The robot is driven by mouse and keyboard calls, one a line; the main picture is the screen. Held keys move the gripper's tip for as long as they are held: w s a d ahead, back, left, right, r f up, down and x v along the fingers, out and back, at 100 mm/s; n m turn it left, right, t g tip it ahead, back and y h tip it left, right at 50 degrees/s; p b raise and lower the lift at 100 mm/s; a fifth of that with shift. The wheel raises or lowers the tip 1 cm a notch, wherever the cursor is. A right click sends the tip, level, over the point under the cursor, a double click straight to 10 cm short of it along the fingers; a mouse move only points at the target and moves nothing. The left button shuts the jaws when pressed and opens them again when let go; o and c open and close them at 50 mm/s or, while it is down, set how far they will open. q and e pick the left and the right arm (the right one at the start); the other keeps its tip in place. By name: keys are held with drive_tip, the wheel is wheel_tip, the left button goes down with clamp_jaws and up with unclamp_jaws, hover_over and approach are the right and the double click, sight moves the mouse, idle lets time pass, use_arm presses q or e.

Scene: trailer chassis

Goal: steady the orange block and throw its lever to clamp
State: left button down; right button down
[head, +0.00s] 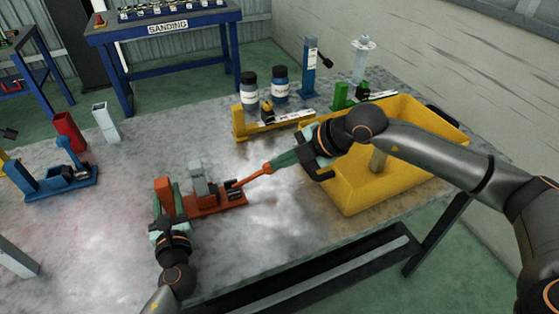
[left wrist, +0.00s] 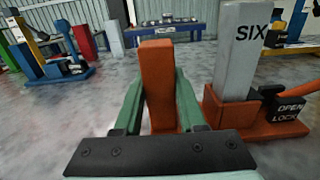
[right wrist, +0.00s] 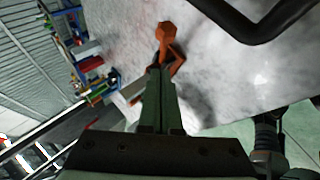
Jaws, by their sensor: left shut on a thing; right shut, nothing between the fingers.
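The orange block (head: 218,205) stands on the grey table with a grey post (head: 199,178) marked SIX; the post also shows in the left wrist view (left wrist: 238,50). A black plate (left wrist: 288,115) reads OPEN and LOCK. My left gripper (head: 167,203) is shut on the block's orange upright (left wrist: 157,85), one green finger on each side. The orange lever (head: 250,178) slants out to the right from the block. My right gripper (head: 273,163) is shut and empty at the lever's outer end, which also shows in the right wrist view (right wrist: 166,32). I cannot tell whether they touch.
A yellow bin (head: 350,200) stands right of the block, under my right arm. A yellow fixture (head: 265,126) and two dark jars (head: 249,90) are behind. A blue fixture (head: 55,180) stands at the left. The table front is clear.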

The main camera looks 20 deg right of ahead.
drive_tip(key=v, duration=1)
drive_tip(key=shift+s+d+f, duration=0.15)
drive_tip(key=shift+d, duration=0.15)
use_arm(q)
drive_tip(key=shift+c, duration=0.8)
unclamp_jaws()
drive_tip(key=shift+s+p, duration=0.95)
drive_tip(key=shift+s, duration=3.1)
use_arm(e)
wheel_tip(320, 180, up, 2)
drive_tip(key=shift+r, duration=0.1)
